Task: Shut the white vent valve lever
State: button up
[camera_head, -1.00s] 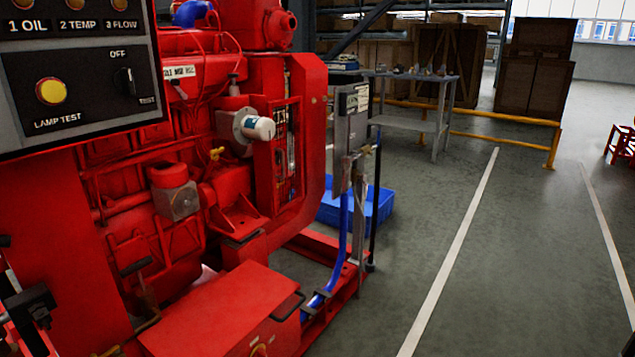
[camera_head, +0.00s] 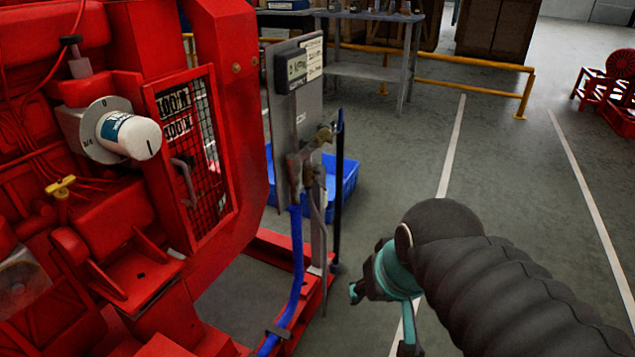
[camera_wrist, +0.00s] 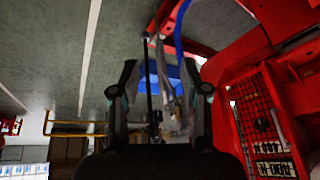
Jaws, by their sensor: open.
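A brass-coloured valve (camera_head: 310,160) is on the grey post beside the red engine, with a blue hose running down below it. A thin pale lever (camera_head: 319,215) seems to hang down from it; I cannot tell for sure that this is the white vent valve lever. My gripper (camera_head: 380,318) is right of and nearer than the post, apart from it, partly hidden by my dark arm. In the wrist view my gripper (camera_wrist: 158,78) is open and empty, its fingers either side of the view of the post and pale valve parts (camera_wrist: 180,115), which are blurred.
The red engine (camera_head: 225,110) with its mesh guard (camera_head: 195,140) and white-capped dial (camera_head: 130,135) fills the left. A blue crate (camera_head: 345,180) lies behind the post. A grey table (camera_head: 370,75) and yellow rail (camera_head: 470,62) stand farther back.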

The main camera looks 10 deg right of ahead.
jog(key=w+a+f+m+g+y+b, duration=0.25)
jog(key=w+a+f+m+y, duration=0.2)
jog(key=w+m, duration=0.3)
jog(key=m+t+y+b, duration=0.3)
jog(key=m+t+y, duration=0.6)
jog(key=m, duration=0.8)
send_near(327, 196)
jog(key=shift+g+y, duration=0.35)
jog(key=shift+g, duration=0.1)
jog(key=x, duration=1)
jog(key=shift+w+r, duration=0.1)
jog(key=shift+w, duration=0.2)
grip_shut()
